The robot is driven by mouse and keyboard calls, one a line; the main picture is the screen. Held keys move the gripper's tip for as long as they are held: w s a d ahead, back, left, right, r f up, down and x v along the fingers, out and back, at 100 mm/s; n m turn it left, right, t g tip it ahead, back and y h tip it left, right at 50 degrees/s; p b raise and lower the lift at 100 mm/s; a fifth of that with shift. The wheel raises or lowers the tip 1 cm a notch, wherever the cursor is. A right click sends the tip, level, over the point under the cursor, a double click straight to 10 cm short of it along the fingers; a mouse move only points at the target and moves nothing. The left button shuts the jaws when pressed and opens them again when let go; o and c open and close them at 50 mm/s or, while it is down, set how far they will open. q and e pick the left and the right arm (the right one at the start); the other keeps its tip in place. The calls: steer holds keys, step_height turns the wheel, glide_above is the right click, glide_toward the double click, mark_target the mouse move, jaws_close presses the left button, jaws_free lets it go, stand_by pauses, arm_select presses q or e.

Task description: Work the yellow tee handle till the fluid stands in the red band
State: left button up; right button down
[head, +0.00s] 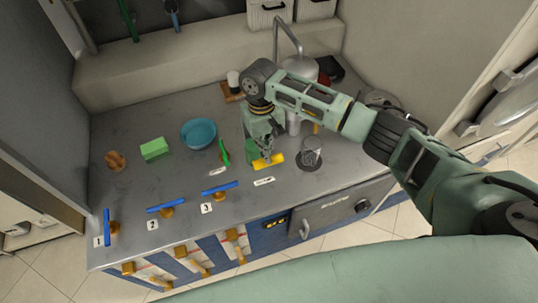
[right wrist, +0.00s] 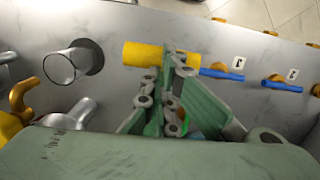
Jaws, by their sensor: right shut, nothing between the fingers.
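The yellow tee handle (head: 274,161) is a short bar on the grey counter, below my right gripper (head: 265,152) in the head view. In the right wrist view the yellow handle (right wrist: 143,54) shows on both sides of the fingertips of my right gripper (right wrist: 177,62), which cover its middle. The fingers are shut with nothing between them, at or very near the handle; I cannot tell whether they touch it. A clear upright tube (head: 311,151) stands in a dark ring to the right of the handle. No fluid level or red band can be made out. My left gripper is not in view.
A green handle (head: 224,153) stands just left of the yellow one. A blue bowl (head: 199,134), a green block (head: 154,149) and several blue handles, such as one at the front left (head: 107,227), share the counter. A metal tank (head: 299,69) stands behind my right arm.

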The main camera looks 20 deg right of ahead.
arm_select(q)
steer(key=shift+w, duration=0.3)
arm_select(e)
step_height(320, 180, up, 12)
steer(key=w, duration=0.1)
steer(key=shift+w+f, duration=0.15)
steer(key=shift+w, duration=0.05)
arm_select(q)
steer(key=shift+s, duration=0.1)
arm_select(e)
steer(key=shift+s, duration=0.15)
stand_by(0.5)
